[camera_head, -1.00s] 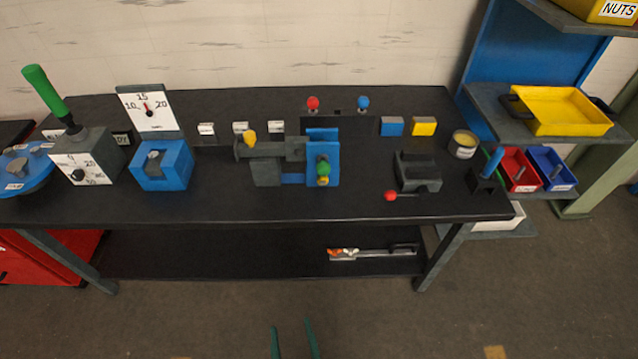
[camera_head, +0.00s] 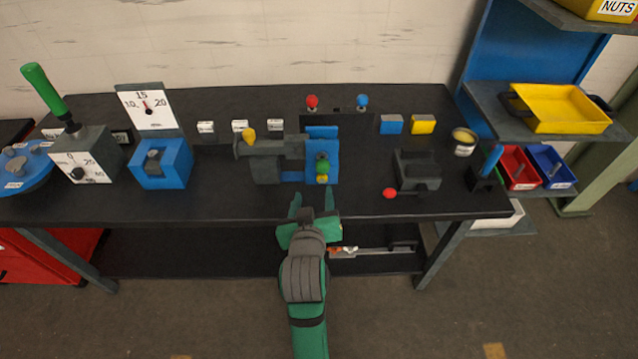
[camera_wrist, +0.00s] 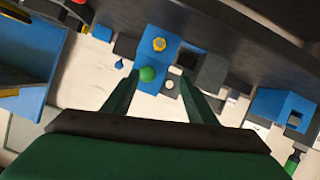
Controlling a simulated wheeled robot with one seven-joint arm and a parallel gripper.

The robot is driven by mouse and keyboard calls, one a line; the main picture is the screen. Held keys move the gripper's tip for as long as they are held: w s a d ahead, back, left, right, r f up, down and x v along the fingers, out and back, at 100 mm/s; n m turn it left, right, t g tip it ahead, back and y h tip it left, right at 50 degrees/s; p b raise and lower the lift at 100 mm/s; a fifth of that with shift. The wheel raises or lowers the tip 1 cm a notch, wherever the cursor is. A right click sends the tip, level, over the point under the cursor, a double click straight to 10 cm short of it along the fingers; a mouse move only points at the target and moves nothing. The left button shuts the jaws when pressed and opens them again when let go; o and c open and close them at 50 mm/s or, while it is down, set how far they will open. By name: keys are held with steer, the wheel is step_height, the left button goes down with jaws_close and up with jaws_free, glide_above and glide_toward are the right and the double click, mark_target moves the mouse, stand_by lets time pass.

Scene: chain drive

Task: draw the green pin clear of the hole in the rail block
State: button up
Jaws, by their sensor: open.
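The green pin (camera_head: 322,163) shows as a round green head on the front of a blue block (camera_head: 322,139) at the middle of the bench, just above a small yellow knob (camera_head: 322,178). In the wrist view the green head (camera_wrist: 147,74) lies between the finger lines, nearer the left finger, beside the yellow knob (camera_wrist: 159,44). My gripper (camera_head: 313,196) is open and empty at the bench's front edge, in front of and apart from the green head. The pin's shaft and the hole are hidden.
A grey slide with a yellow knob (camera_head: 248,136) adjoins the blue block on the left. A dark grey vise-like fixture (camera_head: 417,168) with a red-ended lever (camera_head: 390,193) stands to the right. A blue box (camera_head: 162,165) stands to the left. The front strip of bench is mostly clear.

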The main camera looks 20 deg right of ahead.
mark_target(322, 168)
steer(key=w+d, duration=0.2)
steer(key=w, duration=0.1)
steer(key=w+d, duration=0.1)
steer(key=w, duration=0.3)
steer(key=w+d, duration=0.2)
steer(key=w, duration=0.1)
steer(key=shift+w+d+f, duration=0.3)
steer(key=shift+d, duration=0.05)
